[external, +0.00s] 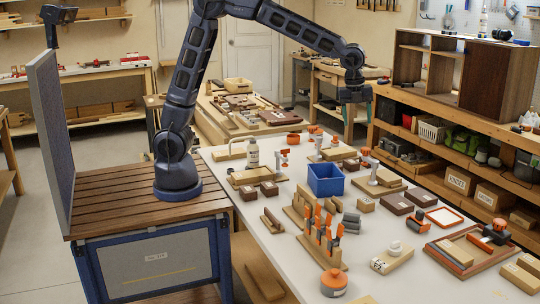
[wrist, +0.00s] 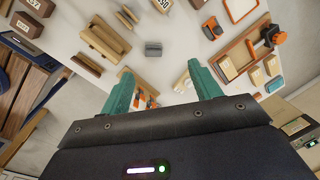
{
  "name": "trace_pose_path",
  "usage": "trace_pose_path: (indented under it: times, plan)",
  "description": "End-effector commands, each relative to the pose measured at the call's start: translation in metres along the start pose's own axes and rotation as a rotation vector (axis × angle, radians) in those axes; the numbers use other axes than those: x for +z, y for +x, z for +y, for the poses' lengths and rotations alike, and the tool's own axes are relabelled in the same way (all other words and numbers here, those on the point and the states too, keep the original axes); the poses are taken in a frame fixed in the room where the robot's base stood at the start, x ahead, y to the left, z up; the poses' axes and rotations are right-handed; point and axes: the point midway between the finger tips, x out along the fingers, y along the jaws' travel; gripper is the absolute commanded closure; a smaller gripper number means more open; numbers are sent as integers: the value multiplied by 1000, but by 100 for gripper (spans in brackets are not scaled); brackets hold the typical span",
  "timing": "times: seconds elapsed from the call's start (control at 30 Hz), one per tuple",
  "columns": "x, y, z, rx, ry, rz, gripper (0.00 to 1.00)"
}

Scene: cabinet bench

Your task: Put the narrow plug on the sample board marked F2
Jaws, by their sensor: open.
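My gripper (external: 355,98) is raised high above the back right part of the white bench, empty and apart from everything. In the wrist view its two teal fingers (wrist: 163,90) are spread wide. A light wood board (external: 391,261) with a white label and a white round piece on it lies at the front of the bench. I cannot read its label, so I cannot tell whether it is the board marked F2. I cannot make out which piece is the narrow plug. Small dark grey pieces (external: 351,222) lie near the bench middle; one grey block shows in the wrist view (wrist: 153,49).
A wooden rack of orange-handled tools (external: 323,238) stands upright mid-bench. A shelving cabinet (external: 430,62) is at the back right.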

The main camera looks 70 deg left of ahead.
Motion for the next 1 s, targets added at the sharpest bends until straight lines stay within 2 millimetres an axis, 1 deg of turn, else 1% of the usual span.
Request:
trace_pose_path:
  times: [0.03, 0.17, 0.2, 0.37, 0.5, 0.57, 0.6, 0.73, 0.87, 1.0]
  plan:
    - [17, -14, 14, -12, -72, -5, 37]
    - [52, -41, 50, -35, -262, -12, 37]
    - [63, -48, 62, -42, -321, -13, 37]
    - [99, -75, 112, -72, -555, -17, 37]
    - [125, -93, 159, -99, -761, -14, 37]
    - [135, -99, 180, -112, -850, -12, 37]
    - [141, -103, 193, -120, -909, -10, 37]
    - [157, -113, 239, -148, -1100, 0, 37]
    - [168, -118, 284, -176, -1291, 15, 37]
    - [175, -119, 333, -205, -1496, 36, 37]
